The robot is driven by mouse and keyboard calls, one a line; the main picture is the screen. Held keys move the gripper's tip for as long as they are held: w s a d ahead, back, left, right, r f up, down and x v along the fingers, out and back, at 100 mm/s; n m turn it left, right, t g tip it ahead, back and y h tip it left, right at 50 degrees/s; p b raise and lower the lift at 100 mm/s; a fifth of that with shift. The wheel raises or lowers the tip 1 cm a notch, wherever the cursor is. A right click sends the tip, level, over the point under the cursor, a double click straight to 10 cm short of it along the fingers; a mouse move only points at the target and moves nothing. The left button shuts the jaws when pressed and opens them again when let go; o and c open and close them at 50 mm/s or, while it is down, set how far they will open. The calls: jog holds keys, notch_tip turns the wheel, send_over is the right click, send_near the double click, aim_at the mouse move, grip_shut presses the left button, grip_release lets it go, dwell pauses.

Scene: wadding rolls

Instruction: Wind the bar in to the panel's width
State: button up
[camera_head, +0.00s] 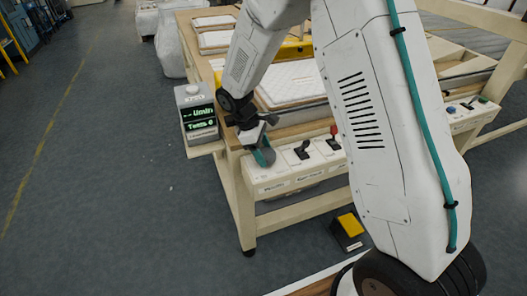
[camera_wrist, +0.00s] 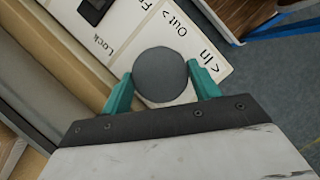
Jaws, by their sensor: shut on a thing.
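My gripper (camera_head: 262,152) reaches down to the left end of the white control strip (camera_head: 268,183) on the bench front. In the wrist view its two teal fingers are shut on a round dark grey knob (camera_wrist: 160,75), one on each side. The strip beside the knob bears the words "In", "Out" and "Lock". A white quilted panel (camera_head: 291,80) lies on the bench, partly hidden by my arm. A yellow bar (camera_head: 292,49) shows behind it; I cannot tell whether it is the bar of the task.
A black lever (camera_head: 303,148) and a red lever (camera_head: 335,131) stand right of the knob. A grey box with a green display (camera_head: 198,116) sits at the bench's left corner. A yellow pedal (camera_head: 350,224) is on the floor. The floor at left is clear.

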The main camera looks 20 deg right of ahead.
jog(key=m+y, duration=0.1)
jog(key=m, duration=0.2)
jog(key=m+g+y, duration=0.1)
jog(key=m, duration=0.2)
jog(key=shift+w+d+m+g, duration=0.15)
jog(key=shift+m+g, duration=0.15)
jog(key=m+y, duration=0.1)
jog(key=m, duration=0.2)
jog(key=m+y, duration=0.1)
jog(key=m, duration=0.2)
jog(key=shift+d, duration=0.15)
jog(key=shift+m+y, duration=0.3)
jog(key=shift+m, duration=0.1)
jog(key=o, duration=1)
jog(key=shift+c, duration=0.2)
jog(key=v, duration=0.7)
jog(key=shift+w+r, duration=0.2)
jog(key=shift+r, duration=0.1)
